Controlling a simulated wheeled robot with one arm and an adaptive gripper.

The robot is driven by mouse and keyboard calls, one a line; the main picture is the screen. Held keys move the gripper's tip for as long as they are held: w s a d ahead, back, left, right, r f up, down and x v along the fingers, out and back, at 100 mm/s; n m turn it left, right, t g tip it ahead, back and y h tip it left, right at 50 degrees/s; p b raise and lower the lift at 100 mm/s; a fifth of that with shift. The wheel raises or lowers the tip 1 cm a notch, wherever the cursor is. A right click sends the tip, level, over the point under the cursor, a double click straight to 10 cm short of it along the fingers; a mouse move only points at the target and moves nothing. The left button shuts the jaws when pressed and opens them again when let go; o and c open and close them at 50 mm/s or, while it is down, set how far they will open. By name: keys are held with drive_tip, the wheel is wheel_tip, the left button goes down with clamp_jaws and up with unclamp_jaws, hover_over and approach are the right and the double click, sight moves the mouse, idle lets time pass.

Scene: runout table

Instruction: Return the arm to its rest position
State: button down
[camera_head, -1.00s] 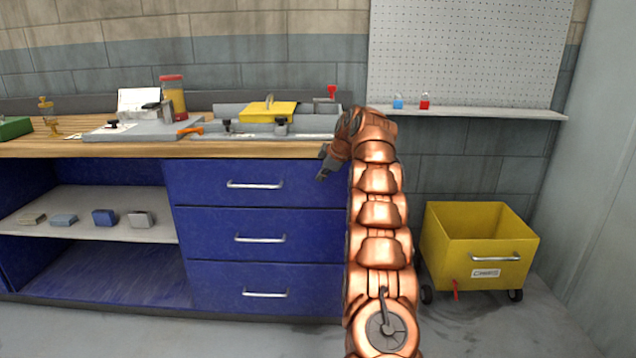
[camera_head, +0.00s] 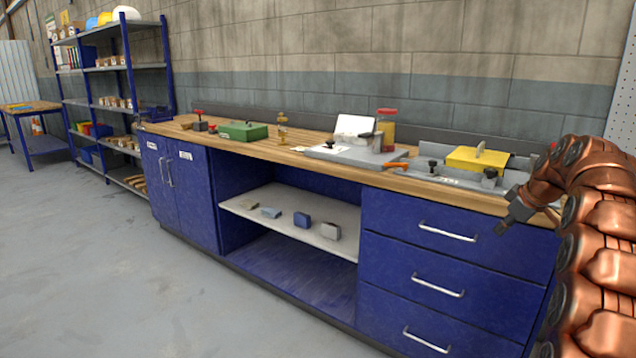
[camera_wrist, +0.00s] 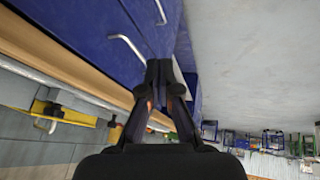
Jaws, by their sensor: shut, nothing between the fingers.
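My gripper (camera_head: 510,216) is at the right of the head view, at the end of my copper-coloured arm. It hangs in front of the bench's front edge, near the top blue drawer (camera_head: 416,231). In the wrist view my gripper (camera_wrist: 160,68) points along the drawer fronts, with its fingertips together and nothing between them. A drawer handle (camera_wrist: 126,46) shows beside the fingertips in that view. I cannot tell how wide the gap to the drawer is.
The wooden bench top (camera_head: 330,164) carries a green box (camera_head: 243,131), a grey plate and a yellow block (camera_head: 476,159). Several blocks lie on the open shelf (camera_head: 345,245). A tall shelving unit (camera_head: 128,68) stands at the back left. The floor (camera_head: 130,280) at left is clear.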

drive_tip(key=s+a+r+m+g+p, duration=0.2)
drive_tip(key=s+a+r+p, duration=0.25)
drive_tip(key=s+a, duration=0.6)
drive_tip(key=s+a+r+m+g+p, duration=0.2)
drive_tip(key=s+a+r+p, duration=0.3)
drive_tip(key=s+a, duration=0.55)
drive_tip(key=s+a+m+g+p, duration=0.1)
drive_tip(key=s+a+p, duration=0.3)
drive_tip(key=s, duration=1.1)
drive_tip(key=s+a+f+m+g+h+p, duration=0.1)
drive_tip(key=s+a+p, duration=0.3)
drive_tip(key=s, duration=1)
drive_tip(key=m+g+p, duration=0.1)
drive_tip(key=p, duration=0.1)
drive_tip(key=shift+s+f+m+g+p, duration=0.15)
drive_tip(key=shift+s+m+g+p, duration=0.15)
drive_tip(key=shift+s+g+p, duration=0.1)
